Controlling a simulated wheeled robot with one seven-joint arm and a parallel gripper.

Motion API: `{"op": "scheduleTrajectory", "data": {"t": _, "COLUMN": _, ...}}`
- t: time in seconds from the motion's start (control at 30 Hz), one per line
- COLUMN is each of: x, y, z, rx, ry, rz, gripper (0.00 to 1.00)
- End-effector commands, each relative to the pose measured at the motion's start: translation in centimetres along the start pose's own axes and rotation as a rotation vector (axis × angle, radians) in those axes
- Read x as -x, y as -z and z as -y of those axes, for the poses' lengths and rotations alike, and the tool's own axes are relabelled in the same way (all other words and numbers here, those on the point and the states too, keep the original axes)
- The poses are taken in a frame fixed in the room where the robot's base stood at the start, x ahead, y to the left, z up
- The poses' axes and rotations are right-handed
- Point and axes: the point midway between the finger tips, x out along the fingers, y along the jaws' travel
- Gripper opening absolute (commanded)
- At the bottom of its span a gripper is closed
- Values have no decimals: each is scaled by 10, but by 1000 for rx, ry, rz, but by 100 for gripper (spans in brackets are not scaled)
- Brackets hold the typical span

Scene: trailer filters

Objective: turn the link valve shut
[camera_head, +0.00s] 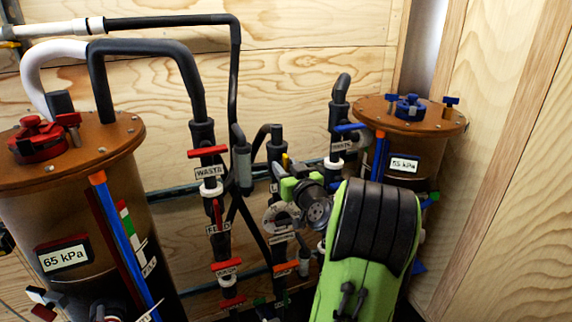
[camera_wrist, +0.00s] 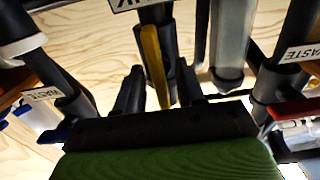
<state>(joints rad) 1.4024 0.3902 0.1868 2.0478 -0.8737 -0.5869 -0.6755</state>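The link valve has a yellow lever (camera_wrist: 153,62) on a dark vertical pipe, below a white label (camera_wrist: 140,4) only partly in view in the wrist view. In the head view only a small bit of the yellow lever (camera_head: 285,160) shows behind my arm. My gripper (camera_wrist: 159,84) is open, its two black fingers pointing at the pipe. The lever's lower end appears between the fingers, with a gap on each side. I cannot tell how deep it sits between them.
A large brown tank (camera_head: 85,220) with a red cap stands at left, a smaller one (camera_head: 440,128) with a blue cap at right. Dark pipes with red-handled valves (camera_head: 207,151) stand left of my gripper. A blue-handled valve (camera_head: 350,128) is close at right. Plywood walls enclose the space.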

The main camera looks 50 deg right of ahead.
Motion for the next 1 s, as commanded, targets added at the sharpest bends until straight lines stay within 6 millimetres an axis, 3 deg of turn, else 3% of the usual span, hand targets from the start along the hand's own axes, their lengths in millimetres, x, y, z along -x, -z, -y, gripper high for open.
{"op": "scheduleTrajectory", "data": {"t": 0.27, "x": -4, "y": -1, "z": 0, "rx": 0, "ry": -2, "rz": 0, "gripper": 38}}
{"op": "scheduleTrajectory", "data": {"t": 0.53, "x": -3, "y": -1, "z": 0, "rx": 0, "ry": -1, "rz": 1, "gripper": 0}}
{"op": "scheduleTrajectory", "data": {"t": 1.0, "x": -3, "y": -1, "z": -1, "rx": -78, "ry": -2, "rz": 1, "gripper": 0}}
